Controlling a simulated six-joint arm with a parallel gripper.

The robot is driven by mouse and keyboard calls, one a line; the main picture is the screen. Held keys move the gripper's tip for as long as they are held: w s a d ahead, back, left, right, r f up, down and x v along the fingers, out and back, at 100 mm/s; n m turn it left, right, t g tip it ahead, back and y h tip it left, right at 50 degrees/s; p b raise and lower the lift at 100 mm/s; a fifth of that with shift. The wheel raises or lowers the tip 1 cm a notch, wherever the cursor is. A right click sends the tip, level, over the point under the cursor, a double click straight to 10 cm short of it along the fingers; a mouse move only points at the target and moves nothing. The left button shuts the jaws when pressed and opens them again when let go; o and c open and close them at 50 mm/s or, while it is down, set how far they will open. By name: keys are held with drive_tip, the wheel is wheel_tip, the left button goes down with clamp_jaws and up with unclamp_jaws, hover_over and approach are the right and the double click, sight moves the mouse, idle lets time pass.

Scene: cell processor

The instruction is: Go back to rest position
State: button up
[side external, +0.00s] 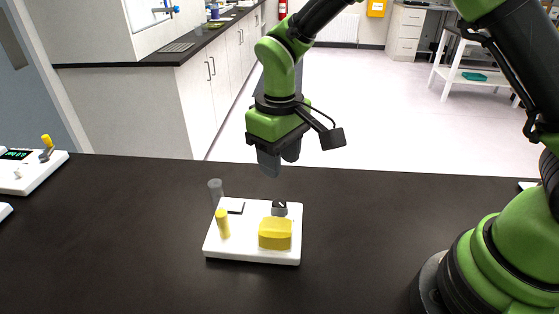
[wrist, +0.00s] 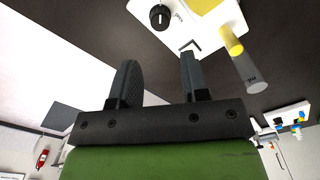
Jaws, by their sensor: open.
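My gripper (side external: 278,164) hangs above the back edge of a white device on the black bench. It is open and empty, and its two dark fingers show apart in the wrist view (wrist: 158,75). The white device (side external: 231,252) carries a yellow block (side external: 275,235), a yellow-capped cylinder (side external: 223,223) and a dark knob (side external: 279,208). In the wrist view the knob (wrist: 159,17), the yellow cylinder (wrist: 230,40) and the grey tube (wrist: 248,74) lie beyond the fingers.
The black bench top (side external: 130,230) is clear around the device. Another white device (side external: 35,170) with a display and a yellow-topped part stands at the far left. My arm's base is at the right. White cabinets (side external: 205,90) stand behind the bench.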

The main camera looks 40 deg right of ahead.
drive_tip(key=s+d+r+m+t+y, duration=0.1)
drive_tip(key=s+d+r+m+t, duration=0.15)
drive_tip(key=s+r, duration=0.45)
drive_tip(key=s+d+r+m+t+y, duration=0.15)
drive_tip(key=s+d+r, duration=0.3)
drive_tip(key=r, duration=0.55)
drive_tip(key=s+m+t, duration=0.2)
drive_tip(key=s+t, duration=0.1)
drive_tip(key=s, duration=0.4)
drive_tip(key=shift+s+d+r, duration=0.15)
drive_tip(key=shift+s+d, duration=0.1)
drive_tip(key=shift+h, duration=0.25)
idle(0.4)
